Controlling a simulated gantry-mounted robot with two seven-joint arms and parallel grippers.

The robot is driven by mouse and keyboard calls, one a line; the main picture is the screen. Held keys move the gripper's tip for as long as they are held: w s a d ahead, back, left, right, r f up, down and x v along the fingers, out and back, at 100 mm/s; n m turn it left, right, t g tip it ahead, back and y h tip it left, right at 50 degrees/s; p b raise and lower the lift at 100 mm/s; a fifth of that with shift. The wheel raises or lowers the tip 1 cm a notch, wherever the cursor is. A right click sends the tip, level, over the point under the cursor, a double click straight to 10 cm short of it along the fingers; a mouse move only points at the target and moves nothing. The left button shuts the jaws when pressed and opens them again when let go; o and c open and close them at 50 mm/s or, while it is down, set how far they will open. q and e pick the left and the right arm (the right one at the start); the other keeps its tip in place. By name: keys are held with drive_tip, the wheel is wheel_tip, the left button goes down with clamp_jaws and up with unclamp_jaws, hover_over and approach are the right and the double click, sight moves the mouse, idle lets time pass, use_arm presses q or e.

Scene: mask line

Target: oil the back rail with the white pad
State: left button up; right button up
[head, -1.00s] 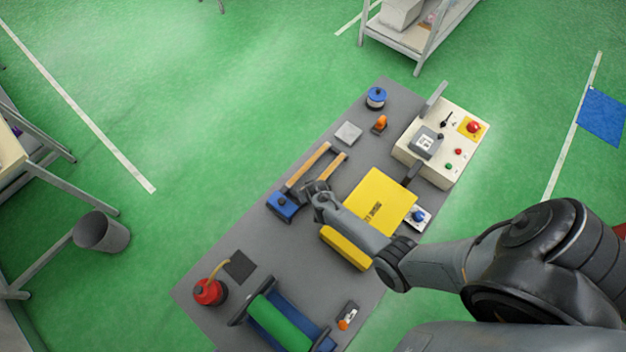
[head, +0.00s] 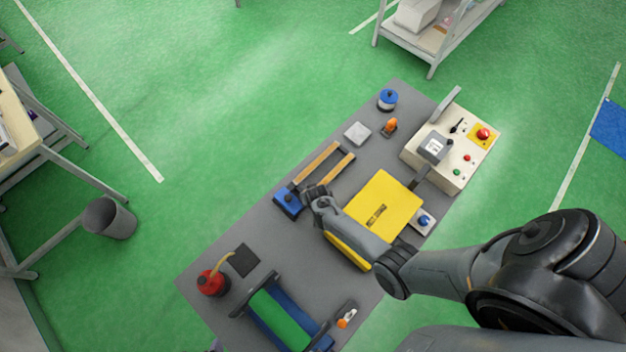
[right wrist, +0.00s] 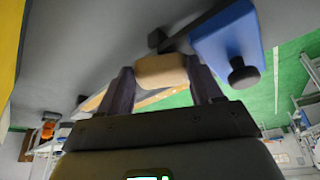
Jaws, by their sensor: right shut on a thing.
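Two tan rails run side by side from the blue block (head: 287,203) toward the upper right in the head view. The farther rail (head: 318,163) is on the upper left, the nearer rail (head: 341,167) on the lower right. My right gripper (head: 311,192) is beside the blue block, at the rails' lower end. In the right wrist view the right gripper (right wrist: 160,85) is shut on a cream-white pad (right wrist: 160,70). The blue block (right wrist: 228,45) with its black knob is just right of it. I cannot tell whether the pad touches a rail. My left gripper is out of view.
A yellow plate (head: 384,203) lies right of my gripper, with a cream control box (head: 450,150) beyond. A red oil can (head: 212,283), dark mat (head: 243,260) and green roller (head: 280,318) are at the lower end of the grey table (head: 275,245).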

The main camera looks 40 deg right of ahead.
drive_tip(key=shift+a+r+p, duration=0.2)
drive_tip(key=shift+r+p, duration=0.65)
drive_tip(key=shift+r, duration=0.6)
drive_tip(key=shift+a+r+p, duration=0.15)
drive_tip(key=shift+r+p, duration=0.65)
drive_tip(key=shift+r, duration=0.6)
drive_tip(key=shift+r, duration=0.1)
drive_tip(key=shift+r, duration=1.45)
